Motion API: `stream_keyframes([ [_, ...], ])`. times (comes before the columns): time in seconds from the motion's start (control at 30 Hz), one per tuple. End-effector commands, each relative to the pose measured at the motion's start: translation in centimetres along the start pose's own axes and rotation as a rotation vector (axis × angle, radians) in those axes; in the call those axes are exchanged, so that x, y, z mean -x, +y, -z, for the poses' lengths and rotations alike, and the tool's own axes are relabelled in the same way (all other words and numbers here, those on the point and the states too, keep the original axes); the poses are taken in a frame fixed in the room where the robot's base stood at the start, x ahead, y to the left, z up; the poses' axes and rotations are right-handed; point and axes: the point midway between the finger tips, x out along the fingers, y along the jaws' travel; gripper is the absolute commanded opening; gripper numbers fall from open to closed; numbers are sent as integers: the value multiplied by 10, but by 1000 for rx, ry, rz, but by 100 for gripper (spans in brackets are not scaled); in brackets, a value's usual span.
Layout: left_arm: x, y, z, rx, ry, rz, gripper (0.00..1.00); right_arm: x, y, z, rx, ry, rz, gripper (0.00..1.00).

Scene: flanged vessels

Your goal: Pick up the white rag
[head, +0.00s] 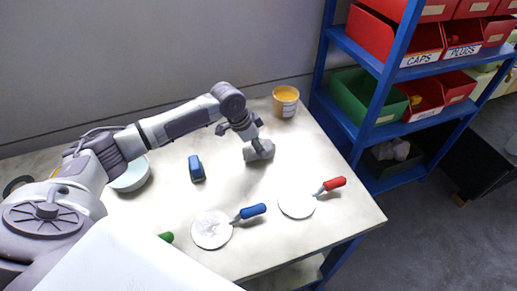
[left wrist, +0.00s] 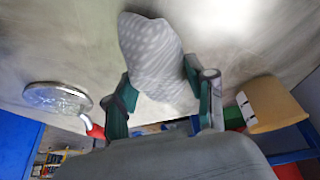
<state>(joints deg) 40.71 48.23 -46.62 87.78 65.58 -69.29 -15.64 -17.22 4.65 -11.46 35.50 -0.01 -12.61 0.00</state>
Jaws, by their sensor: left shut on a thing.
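The white rag (head: 259,151) is a crumpled light-grey bundle near the middle of the table, toward the back. My left gripper (head: 254,140) reaches down onto it from above. In the left wrist view the pale, faintly patterned rag (left wrist: 153,55) sits between the two fingers of my left gripper (left wrist: 160,90), which are shut on it. The fingers stay apart by the rag's width. I cannot tell whether the rag is clear of the table. My right gripper is not in view.
A yellow tub (head: 285,103) stands behind the rag. A blue object (head: 196,168) and a white bowl (head: 132,176) are to the left. Round white discs with a blue handle (head: 252,211) and a red handle (head: 333,184) lie in front. A blue shelf (head: 350,119) with bins stands right.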

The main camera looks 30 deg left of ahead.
Motion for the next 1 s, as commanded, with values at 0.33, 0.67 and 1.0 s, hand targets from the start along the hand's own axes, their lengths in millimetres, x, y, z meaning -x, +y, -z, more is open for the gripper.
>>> stream_keyframes([
  [0.33, 33, 30, 54, -7, 7, -1, 20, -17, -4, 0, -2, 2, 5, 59],
  [0.67, 48, 64, 104, -3, 3, 1, 20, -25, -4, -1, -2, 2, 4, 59],
  [1.0, 52, 74, 120, -1, 0, 1, 20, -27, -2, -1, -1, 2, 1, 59],
])
